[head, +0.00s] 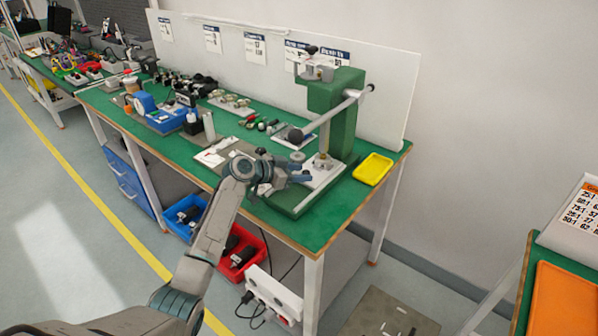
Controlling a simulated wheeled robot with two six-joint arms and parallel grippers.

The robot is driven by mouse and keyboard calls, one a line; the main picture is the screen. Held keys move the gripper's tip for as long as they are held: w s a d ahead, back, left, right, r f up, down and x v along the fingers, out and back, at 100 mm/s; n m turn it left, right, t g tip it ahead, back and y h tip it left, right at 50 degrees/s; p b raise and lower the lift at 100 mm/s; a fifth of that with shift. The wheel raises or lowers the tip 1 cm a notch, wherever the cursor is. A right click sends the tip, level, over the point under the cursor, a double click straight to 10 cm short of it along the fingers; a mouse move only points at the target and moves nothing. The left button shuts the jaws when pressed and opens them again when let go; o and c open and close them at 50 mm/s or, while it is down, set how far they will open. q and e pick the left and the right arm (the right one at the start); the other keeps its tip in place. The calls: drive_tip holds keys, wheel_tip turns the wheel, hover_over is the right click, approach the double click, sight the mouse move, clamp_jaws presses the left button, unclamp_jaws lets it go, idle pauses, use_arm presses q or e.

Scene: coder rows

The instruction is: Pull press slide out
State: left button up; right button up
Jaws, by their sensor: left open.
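The green press (340,117) stands at the right end of the green workbench, with a long lever ending in a dark ball knob. Its pale slide plate (326,176) lies on the base under the ram, partly hidden by my gripper. My left gripper (303,169) is open at the front left of the slide, its fingers pointing right toward it. I cannot tell whether the fingers touch the slide. My right gripper is out of view.
A yellow tray (373,168) sits right of the press. Small tools, a blue device (158,115) and bottles crowd the bench to the left. A white board (389,105) backs the bench. The floor at left is clear.

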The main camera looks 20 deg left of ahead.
use_arm(q)
drive_tip(key=shift+w, duration=0.1)
clamp_jaws()
drive_tip(key=s+a, duration=0.1)
drive_tip(key=s, duration=0.2)
drive_tip(key=s+a, duration=0.1)
drive_tip(key=s, duration=0.3)
drive_tip(key=s+a, duration=0.2)
drive_tip(key=s, duration=0.2)
drive_tip(key=shift+s+f, duration=0.1)
drive_tip(key=shift+s+a, duration=0.1)
drive_tip(key=shift+s, duration=0.25)
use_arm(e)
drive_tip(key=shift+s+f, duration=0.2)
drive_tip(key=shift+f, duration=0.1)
use_arm(q)
unclamp_jaws()
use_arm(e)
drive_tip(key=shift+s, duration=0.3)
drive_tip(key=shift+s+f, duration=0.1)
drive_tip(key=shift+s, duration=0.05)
